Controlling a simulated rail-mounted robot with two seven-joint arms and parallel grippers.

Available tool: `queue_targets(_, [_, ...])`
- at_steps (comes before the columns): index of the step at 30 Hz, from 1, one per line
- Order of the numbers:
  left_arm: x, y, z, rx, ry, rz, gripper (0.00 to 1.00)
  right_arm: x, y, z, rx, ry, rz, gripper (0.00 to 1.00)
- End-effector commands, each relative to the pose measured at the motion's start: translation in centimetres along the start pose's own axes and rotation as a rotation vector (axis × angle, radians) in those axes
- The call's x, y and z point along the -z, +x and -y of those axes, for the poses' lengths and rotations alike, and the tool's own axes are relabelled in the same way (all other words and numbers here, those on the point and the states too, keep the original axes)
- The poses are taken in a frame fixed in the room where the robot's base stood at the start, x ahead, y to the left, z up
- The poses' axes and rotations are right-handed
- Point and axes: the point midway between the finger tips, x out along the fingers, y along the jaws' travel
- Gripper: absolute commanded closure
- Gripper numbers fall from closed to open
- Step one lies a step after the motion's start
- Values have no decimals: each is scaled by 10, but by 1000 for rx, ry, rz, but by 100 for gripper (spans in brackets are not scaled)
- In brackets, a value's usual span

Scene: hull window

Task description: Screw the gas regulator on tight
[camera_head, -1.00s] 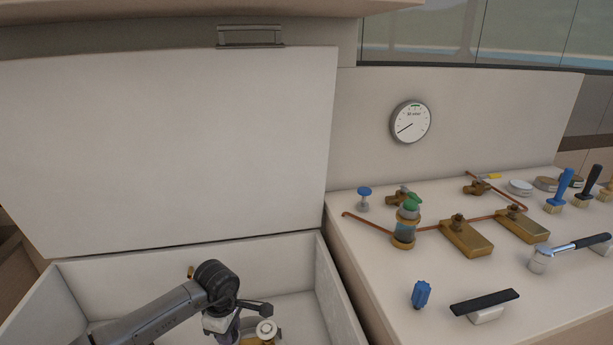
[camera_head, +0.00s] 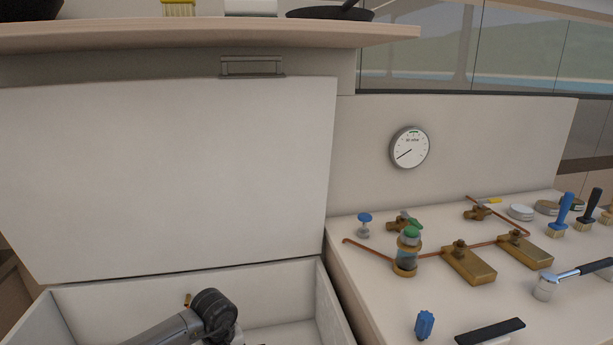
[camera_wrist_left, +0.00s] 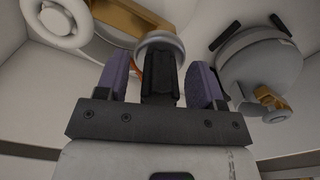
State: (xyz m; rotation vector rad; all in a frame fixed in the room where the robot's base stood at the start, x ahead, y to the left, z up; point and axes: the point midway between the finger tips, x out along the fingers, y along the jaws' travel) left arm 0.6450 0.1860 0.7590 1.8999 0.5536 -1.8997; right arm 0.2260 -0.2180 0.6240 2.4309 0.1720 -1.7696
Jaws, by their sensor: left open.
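My left arm reaches down into the open white locker (camera_head: 95,306) in the head view, where its gripper is below the picture's lower edge. In the left wrist view my left gripper (camera_wrist_left: 158,82) is open, with two purple fingers apart. A dark upright piece stands between them, and a pale round part (camera_wrist_left: 160,43) is just beyond; I cannot tell whether they are joined. A grey round body with a brass fitting (camera_wrist_left: 270,97) is right of the fingers, apart from them. I cannot tell for sure which part is the regulator. My right gripper is not in view.
The raised white lid (camera_head: 170,180) stands behind the locker. The worktop right of it holds a brass and glass fitting (camera_head: 407,252), copper pipes, brass blocks (camera_head: 470,265), brushes and a blue knob (camera_head: 424,325). A round gauge (camera_head: 410,147) hangs on the wall. A shelf (camera_head: 200,37) overhangs above.

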Motion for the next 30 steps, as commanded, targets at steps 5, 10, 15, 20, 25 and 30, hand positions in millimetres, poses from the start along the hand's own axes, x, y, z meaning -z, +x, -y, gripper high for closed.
queue_targets(5, [0, -5, 0, 0, 0, 0, 38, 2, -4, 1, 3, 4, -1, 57])
queue_targets(10, [0, -19, 0, 0, 0, 0, 38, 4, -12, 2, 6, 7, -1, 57])
queue_targets(15, [0, -35, 0, 0, -1, 0, 38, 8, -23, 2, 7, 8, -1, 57])
queue_targets(20, [0, -51, 0, -1, -1, 0, 38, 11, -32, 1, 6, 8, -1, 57])
queue_targets(25, [0, -66, 0, 0, -2, 0, 38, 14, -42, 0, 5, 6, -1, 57])
queue_targets(30, [0, -70, 0, 1, -2, 1, 38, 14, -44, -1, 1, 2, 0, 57])
